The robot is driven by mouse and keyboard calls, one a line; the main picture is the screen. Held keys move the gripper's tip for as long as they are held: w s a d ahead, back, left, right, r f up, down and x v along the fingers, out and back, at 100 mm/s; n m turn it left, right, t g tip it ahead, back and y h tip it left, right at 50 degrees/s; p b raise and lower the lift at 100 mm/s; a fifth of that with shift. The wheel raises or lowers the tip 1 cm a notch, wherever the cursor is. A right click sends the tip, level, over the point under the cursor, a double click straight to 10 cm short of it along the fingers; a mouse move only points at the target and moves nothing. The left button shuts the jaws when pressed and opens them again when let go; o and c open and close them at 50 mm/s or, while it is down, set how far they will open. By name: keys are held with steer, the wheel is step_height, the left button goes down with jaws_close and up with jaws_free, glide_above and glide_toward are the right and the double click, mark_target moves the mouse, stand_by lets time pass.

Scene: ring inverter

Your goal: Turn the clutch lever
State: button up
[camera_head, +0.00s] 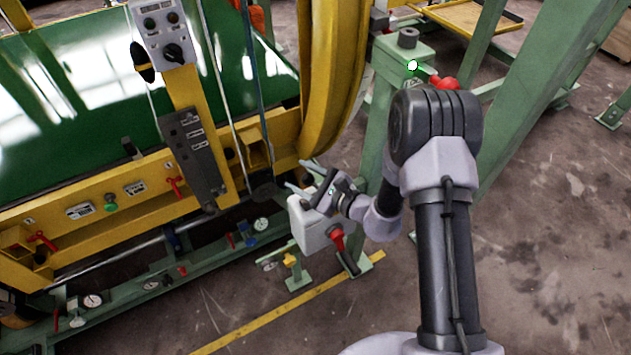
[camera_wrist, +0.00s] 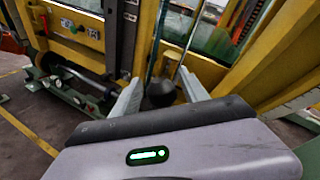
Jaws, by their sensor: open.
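My gripper (camera_head: 299,176) is open at the end of my arm, in front of the yellow and green machine. In the wrist view its two pale fingers (camera_wrist: 160,92) are spread apart. A dark rounded knob (camera_wrist: 158,94) on a thin rod shows between the fingers; I cannot tell whether they touch it. The knob (camera_head: 264,187) also shows in the head view just left of the fingertips. No label marks the clutch lever, so I cannot tell whether this knob belongs to it. A red handle (camera_head: 337,238) on a grey box and a red knob (camera_head: 446,83) behind my arm also show.
The grey box (camera_head: 307,232) stands just below my gripper. A yellow curved guard (camera_head: 333,70) rises behind it. A control box (camera_head: 162,28) and small red levers (camera_head: 173,187) are on the machine at left. The concrete floor at right (camera_head: 560,240) is clear.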

steer(key=p+v, duration=0.3)
steer(key=v, duration=1.3)
steer(key=shift+s+d+p, duration=0.25)
steer(key=shift+d+p, duration=0.05)
steer(key=shift+d, duration=0.05)
steer(key=shift+r, duration=0.1)
steer(key=s+a+r+n+g, duration=0.3)
steer(key=s+r+n+g, duration=0.15)
steer(key=r, duration=0.35)
steer(key=s+a+r+n+g, duration=0.3)
steer(key=s+r+n+g, duration=0.1)
steer(key=s+r+n, duration=0.25)
steer(key=s+d+r+n+t+h, duration=0.4)
steer(key=s+d+r+h, duration=0.3)
steer(key=d+r+h, duration=0.3)
steer(key=shift+s+d+r+t+h, duration=0.15)
steer(key=shift+d+r+t+h, duration=0.05)
steer(key=shift+d+t+h, duration=0.3)
